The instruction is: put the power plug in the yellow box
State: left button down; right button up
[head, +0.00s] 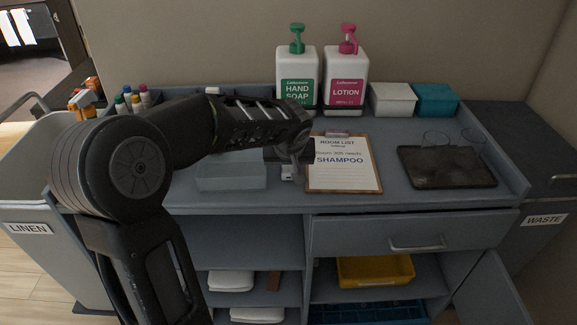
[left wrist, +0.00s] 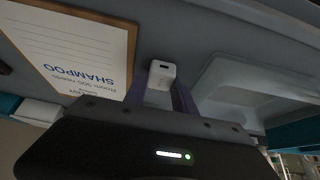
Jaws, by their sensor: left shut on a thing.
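The power plug (head: 288,172) is a small white block. My left gripper (head: 291,158) is shut on it above the counter, between the clipboard and a clear tray. In the left wrist view the plug (left wrist: 160,73) sits between the two fingers, with a dark slot on its face. Whether it touches the counter I cannot tell. The yellow box (head: 385,280) is on the shelf under the drawer, at the lower right of the head view, with its top open. My right gripper is not in view.
A clipboard (head: 343,178) lies right of the plug and a clear tray (head: 231,184) left of it. Soap (head: 297,75) and lotion (head: 345,75) bottles stand behind. The drawer (head: 410,236) above the yellow box is closed. A cabinet door (head: 492,292) stands open at the right.

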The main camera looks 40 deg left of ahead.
pick_arm(q)
jog(key=shift+f, duration=0.2)
jog(key=c, duration=1.3)
grip_release()
jog(key=shift+r, duration=0.1)
jog(key=shift+r, duration=0.3)
jog(key=v, duration=1.1)
jog(key=shift+s+d+r+b, duration=0.15)
jog(key=shift+r+b, duration=0.15)
jog(key=shift+b, duration=0.15)
